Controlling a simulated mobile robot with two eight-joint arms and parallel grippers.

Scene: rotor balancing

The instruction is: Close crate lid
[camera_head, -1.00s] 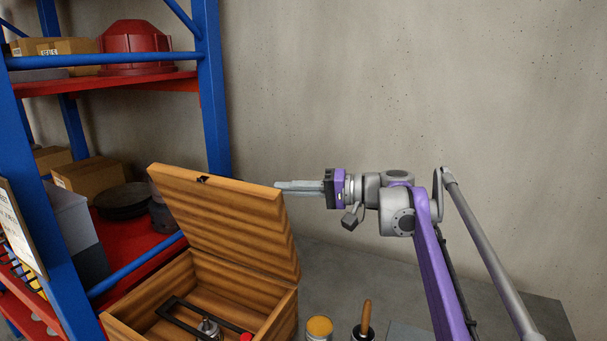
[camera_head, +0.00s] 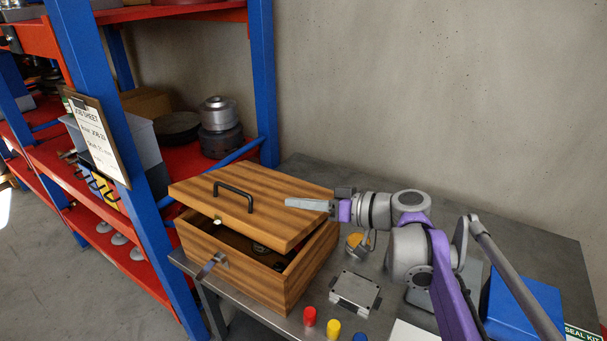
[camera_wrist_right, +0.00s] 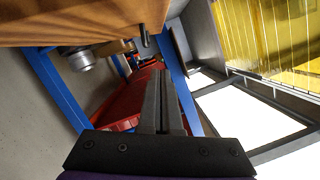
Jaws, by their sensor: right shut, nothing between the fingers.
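The wooden crate (camera_head: 228,264) stands on the metal bench, its striped lid (camera_head: 285,212) swung down low over it. The lid is still slightly raised at the front, with a dark gap between it and the rim. A black handle (camera_head: 235,190) is on the lid, and a metal latch (camera_head: 212,265) sticks out from the crate's front. My right gripper (camera_head: 290,203) is shut and empty, its fingers over the lid's right part; I cannot tell if they touch it. In the right wrist view the shut fingers (camera_wrist_right: 165,100) lie beside the lid (camera_wrist_right: 70,22). My left gripper is not in view.
A blue and red shelf rack (camera_head: 265,80) stands behind and left of the crate. A grey box (camera_head: 355,291), a red cap (camera_head: 310,316), a yellow cap (camera_head: 333,328) and a blue bin (camera_head: 520,308) are on the bench. The bare wall is behind.

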